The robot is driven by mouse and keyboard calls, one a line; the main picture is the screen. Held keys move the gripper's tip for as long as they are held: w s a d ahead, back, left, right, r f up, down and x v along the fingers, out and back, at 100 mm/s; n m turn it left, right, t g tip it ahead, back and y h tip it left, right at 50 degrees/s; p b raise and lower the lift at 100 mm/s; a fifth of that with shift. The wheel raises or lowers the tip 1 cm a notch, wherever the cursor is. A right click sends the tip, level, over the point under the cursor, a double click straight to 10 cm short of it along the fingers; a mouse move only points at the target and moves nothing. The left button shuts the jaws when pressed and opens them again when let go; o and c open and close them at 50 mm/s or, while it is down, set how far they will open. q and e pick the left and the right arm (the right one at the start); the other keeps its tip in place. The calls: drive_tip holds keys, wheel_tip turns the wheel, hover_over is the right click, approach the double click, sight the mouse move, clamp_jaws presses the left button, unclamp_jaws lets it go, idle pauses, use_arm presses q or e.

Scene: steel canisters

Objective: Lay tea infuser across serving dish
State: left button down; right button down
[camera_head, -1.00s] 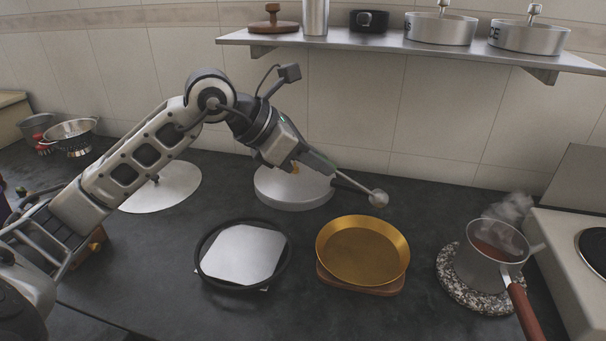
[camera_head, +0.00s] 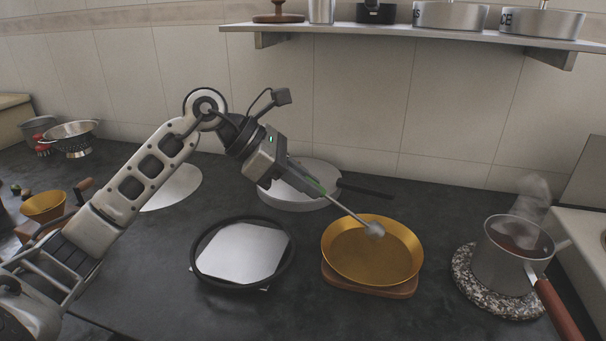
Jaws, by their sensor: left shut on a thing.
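The tea infuser (camera_head: 375,229), a small silver ball on a thin rod, is held in my left gripper (camera_head: 322,191). The gripper is shut on the rod's upper end, and the rod slants down to the right. The ball appears over the far inner part of the golden serving dish (camera_head: 362,262); I cannot tell whether it touches. The dish is round and shallow and stands on a small wooden board (camera_head: 372,289). My right gripper is not in view.
A black-rimmed round pan with a pale square plate (camera_head: 242,252) is left of the dish. A lidded grey pan (camera_head: 297,201) with a dark handle lies behind. A steaming saucepan (camera_head: 500,265) stands on a speckled trivet at right. A shelf (camera_head: 420,36) hangs above.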

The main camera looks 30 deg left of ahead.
use_arm(q)
wheel_tip(320, 180, down, 3)
drive_tip(key=shift+f+b, duration=0.1)
drive_tip(key=shift+b, duration=0.65)
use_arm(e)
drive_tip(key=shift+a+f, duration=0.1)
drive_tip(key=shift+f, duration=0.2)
use_arm(q)
drive_tip(key=c, duration=1.3)
unclamp_jaws()
wheel_tip(320, 180, up, 7)
drive_tip(key=p, duration=0.5)
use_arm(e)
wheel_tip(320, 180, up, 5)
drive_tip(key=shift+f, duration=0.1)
